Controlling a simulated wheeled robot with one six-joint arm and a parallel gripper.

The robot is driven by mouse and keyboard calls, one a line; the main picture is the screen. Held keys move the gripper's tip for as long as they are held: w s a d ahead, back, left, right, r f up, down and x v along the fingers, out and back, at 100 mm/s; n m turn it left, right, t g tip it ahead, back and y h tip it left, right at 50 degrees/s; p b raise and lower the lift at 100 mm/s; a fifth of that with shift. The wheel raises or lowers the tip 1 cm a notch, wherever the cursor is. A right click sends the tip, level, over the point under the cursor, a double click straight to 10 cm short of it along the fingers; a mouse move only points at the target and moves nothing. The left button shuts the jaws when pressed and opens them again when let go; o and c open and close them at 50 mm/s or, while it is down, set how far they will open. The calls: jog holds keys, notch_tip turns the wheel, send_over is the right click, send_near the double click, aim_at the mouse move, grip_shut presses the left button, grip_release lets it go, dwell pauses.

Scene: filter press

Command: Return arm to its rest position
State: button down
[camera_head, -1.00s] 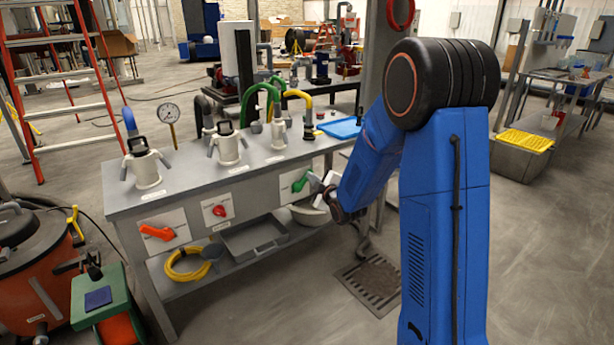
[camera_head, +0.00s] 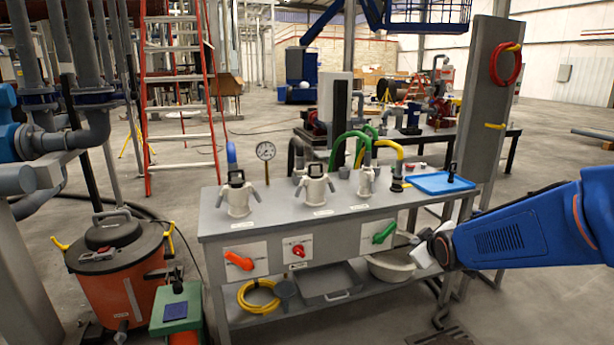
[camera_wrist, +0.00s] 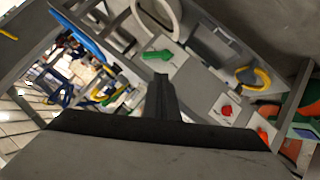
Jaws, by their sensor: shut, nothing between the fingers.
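My blue arm (camera_head: 525,232) reaches in from the right edge in the head view. My gripper (camera_head: 425,245) is at its left end, beside the right part of the grey bench (camera_head: 345,217). It appears close to the green handle (camera_head: 384,232) on the bench front; I cannot tell the exact gap. In the wrist view my gripper (camera_wrist: 164,92) shows as dark fingers shut together with nothing between them. The green handle (camera_wrist: 157,55) lies beyond the fingertips there, apart from them in the picture.
The bench carries white fittings (camera_head: 238,196), a gauge (camera_head: 265,151) and a blue tray (camera_head: 440,183). A red knob (camera_head: 298,250) and an orange handle (camera_head: 238,260) are on its front. A grey post (camera_head: 490,110) stands at its right end. An orange vacuum (camera_head: 122,275) stands left.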

jog(key=s+a+m+g, duration=0.1)
jog(key=s+m+g, duration=0.2)
jog(key=s, duration=1.4)
jog(key=s+a+m+g, duration=0.1)
jog(key=s+m+g, duration=0.3)
jog(key=s, duration=1.4)
jog(key=shift+s+a, duration=0.2)
jog(key=shift+a, duration=0.1)
